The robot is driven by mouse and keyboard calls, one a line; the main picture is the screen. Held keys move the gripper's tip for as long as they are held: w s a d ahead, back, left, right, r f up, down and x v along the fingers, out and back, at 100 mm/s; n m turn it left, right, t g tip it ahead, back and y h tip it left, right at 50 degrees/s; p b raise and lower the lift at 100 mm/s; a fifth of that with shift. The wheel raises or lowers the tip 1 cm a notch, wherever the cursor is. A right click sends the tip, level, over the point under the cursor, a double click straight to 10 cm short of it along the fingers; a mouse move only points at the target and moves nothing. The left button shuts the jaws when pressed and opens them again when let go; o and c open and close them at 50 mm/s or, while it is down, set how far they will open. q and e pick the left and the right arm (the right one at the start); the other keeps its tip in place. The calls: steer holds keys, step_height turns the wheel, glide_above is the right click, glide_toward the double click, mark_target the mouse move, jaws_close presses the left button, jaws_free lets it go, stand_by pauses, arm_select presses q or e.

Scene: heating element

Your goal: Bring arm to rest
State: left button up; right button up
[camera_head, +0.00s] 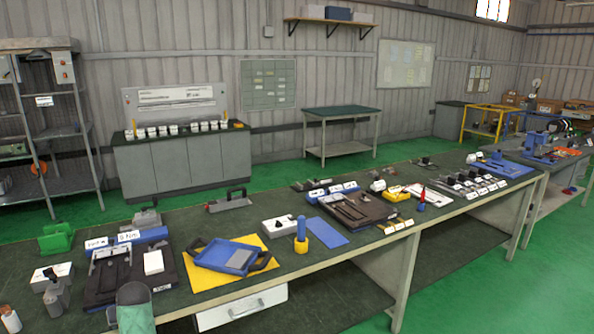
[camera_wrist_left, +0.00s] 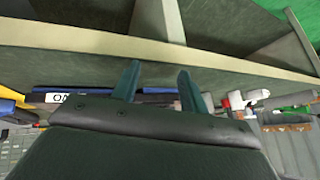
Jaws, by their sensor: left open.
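My left gripper (camera_wrist_left: 157,84) shows in the left wrist view as two dark green fingers, spread apart with nothing between them. The pale edge of the workbench (camera_wrist_left: 70,38) runs across behind the fingers. In the head view, a grey-green part of my arm (camera_head: 135,308) rises at the bottom left, in front of the bench's near edge; the fingers cannot be made out there. My right gripper is in neither view.
The long workbench (camera_head: 345,254) holds a dark fixture tray (camera_head: 100,292), a blue tray (camera_head: 232,257) on a yellow mat (camera_head: 194,298), a blue-and-yellow holder (camera_head: 301,240) and several fixtures farther right. Open green floor (camera_head: 480,290) lies right of the bench.

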arm_select(q)
steer(key=s+d+f+m+h, duration=0.3)
steer(key=s+d+m, duration=0.2)
steer(key=s+d, duration=1.35)
steer(key=s+d+f+m+h, duration=0.25)
steer(key=s+d+m, duration=0.25)
steer(key=s+d, duration=1.35)
step_height(320, 180, down, 24)
steer(key=h, duration=0.1)
steer(key=s+f, duration=0.4)
steer(key=f, duration=0.9)
steer(key=s+f+g+b, duration=0.1)
steer(key=s+f, duration=0.2)
steer(key=f, duration=0.9)
steer(key=shift+s+f+b, duration=0.3)
steer(key=shift+s+f, duration=0.05)
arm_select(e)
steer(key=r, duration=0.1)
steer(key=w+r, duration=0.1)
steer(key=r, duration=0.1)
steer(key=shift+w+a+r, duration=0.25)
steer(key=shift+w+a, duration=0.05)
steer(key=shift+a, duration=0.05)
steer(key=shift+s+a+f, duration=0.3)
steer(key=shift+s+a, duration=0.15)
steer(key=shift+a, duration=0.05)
